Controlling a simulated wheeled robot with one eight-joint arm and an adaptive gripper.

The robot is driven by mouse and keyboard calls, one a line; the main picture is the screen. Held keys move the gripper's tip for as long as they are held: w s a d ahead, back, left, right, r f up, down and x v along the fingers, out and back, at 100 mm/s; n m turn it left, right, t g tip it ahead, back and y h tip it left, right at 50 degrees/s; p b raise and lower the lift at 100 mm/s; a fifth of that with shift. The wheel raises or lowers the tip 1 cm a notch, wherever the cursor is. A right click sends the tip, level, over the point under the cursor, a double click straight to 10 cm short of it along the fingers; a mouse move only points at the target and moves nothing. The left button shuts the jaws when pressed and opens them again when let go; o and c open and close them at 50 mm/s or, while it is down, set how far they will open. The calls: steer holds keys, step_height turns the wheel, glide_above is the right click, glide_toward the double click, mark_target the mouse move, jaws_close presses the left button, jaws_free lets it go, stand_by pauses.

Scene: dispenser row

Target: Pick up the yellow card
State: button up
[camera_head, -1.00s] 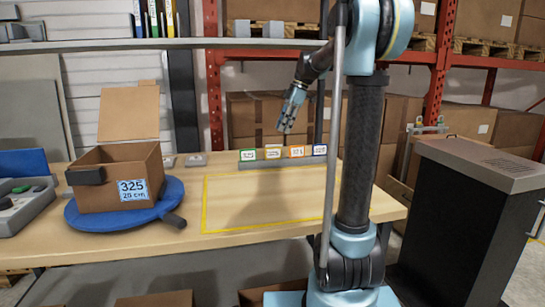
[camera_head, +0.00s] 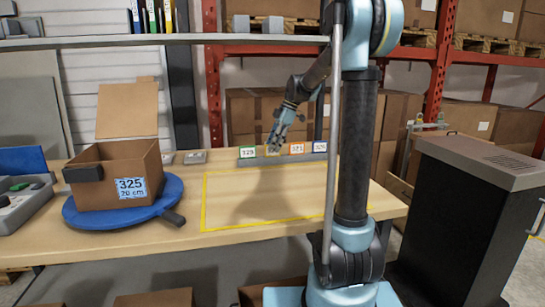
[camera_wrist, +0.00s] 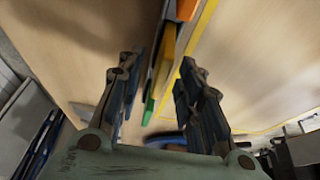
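The yellow card (camera_head: 272,151) stands in a low row holder at the back of the table, between the green card (camera_head: 249,153) and the orange card (camera_head: 296,149). My gripper (camera_head: 275,143) is just above the yellow card and partly covers it in the head view. In the wrist view, my gripper (camera_wrist: 158,68) is open, its two fingers apart. The yellow card (camera_wrist: 164,55) shows nearly edge-on between them, with the green card (camera_wrist: 149,108) below it and the orange card (camera_wrist: 187,9) above. I cannot tell whether a finger touches a card.
The blue card (camera_head: 319,147) is at the right end of the holder (camera_head: 285,160). An open cardboard box (camera_head: 100,185) stands on a blue turntable (camera_head: 82,217) at the left. A yellow outlined area (camera_head: 265,205) in front of the holder is clear. A shelf (camera_head: 130,42) runs above.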

steer(key=shift+x, duration=1)
jaws_close()
